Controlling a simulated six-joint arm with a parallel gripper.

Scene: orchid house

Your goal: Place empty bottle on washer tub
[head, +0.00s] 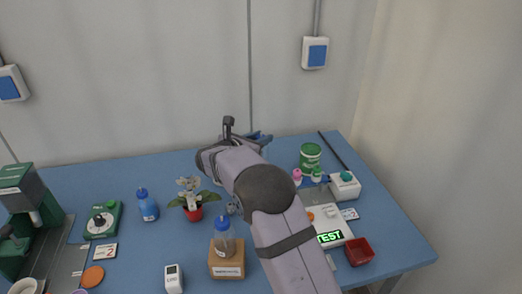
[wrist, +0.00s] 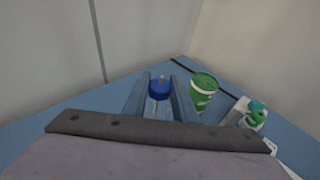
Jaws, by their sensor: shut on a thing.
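In the wrist view a clear bottle with a blue cap (wrist: 160,84) stands between the two fingers of my gripper (wrist: 160,98), which is shut on it. Its lower part is hidden by my wrist. In the head view my gripper (head: 247,136) is at the back of the blue table, left of the green tin, and my arm hides most of it and the bottle. I cannot pick out the washer tub for sure. Another blue-capped bottle (head: 224,238) stands on a labelled brown box (head: 227,270) at the front, and a blue bottle (head: 147,205) stands at the left.
A green tin (head: 310,156) stands close to the right of my gripper. Further right are a white device with a green knob (head: 345,186), a TEST display unit (head: 329,227) and a red tray (head: 359,251). A potted orchid (head: 192,205) stands left of my arm.

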